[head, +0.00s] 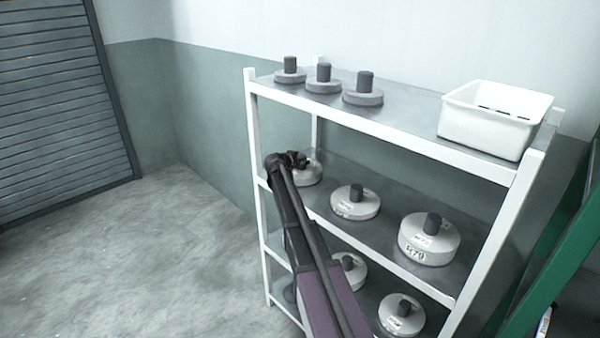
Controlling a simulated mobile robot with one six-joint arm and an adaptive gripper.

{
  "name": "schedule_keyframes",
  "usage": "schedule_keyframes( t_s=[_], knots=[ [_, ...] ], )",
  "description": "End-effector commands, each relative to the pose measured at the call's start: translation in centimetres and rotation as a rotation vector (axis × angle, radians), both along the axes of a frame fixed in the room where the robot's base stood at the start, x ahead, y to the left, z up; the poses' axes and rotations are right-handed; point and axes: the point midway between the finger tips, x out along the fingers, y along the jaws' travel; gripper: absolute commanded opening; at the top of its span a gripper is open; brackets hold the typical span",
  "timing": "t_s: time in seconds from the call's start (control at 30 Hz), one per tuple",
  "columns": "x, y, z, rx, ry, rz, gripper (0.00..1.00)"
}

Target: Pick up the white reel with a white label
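My gripper (297,159) is at the left end of the middle shelf, over a white reel (312,174). The gripper and arm hide that reel's hub and much of its left side, so I cannot see a label on it. I cannot tell whether the fingers are open or touch the hub. A white reel (368,207) with a dark hub and a small white label sits mid-shelf. A larger white reel (440,249) with dark markings on a pale label sits at the right. Two more white reels with pale labels, one (352,277) partly behind my arm and one (402,325), sit on the shelf below.
The white-framed rack (400,129) has narrow gaps between shelves and upright posts at its corners. Three grey weights (323,85) with dark hubs and a white bin (492,122) stand on top. The floor (150,260) to the left is clear. A green frame (555,250) stands at the right.

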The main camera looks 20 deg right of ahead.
Motion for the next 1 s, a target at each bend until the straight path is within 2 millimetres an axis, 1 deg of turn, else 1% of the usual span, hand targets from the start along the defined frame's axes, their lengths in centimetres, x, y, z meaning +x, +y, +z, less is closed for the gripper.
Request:
schedule_keyframes(
  t_s=[0.03, 0.07, 0.1, 0.13, 0.57, 0.77, 1.0],
  knots=[
    [0.0, 0.0, 0.0, 0.001, 0.001, -0.001, 0.26],
    [0.0, 0.0, 0.0, 0.001, 0.001, -0.001, 0.17],
    [0.0, 0.0, 0.0, 0.001, 0.001, -0.001, 0.05],
    [0.0, 0.0, 0.0, 0.001, 0.000, -0.001, 0.00],
    [0.0, 0.0, 0.3, 0.000, 0.000, -0.001, 0.00],
    [0.0, 0.0, 1.2, 0.000, 0.000, -0.001, 0.00],
    [0.0, 0.0, 3.1, 0.000, 0.000, 0.000, 0.00]
  ],
)
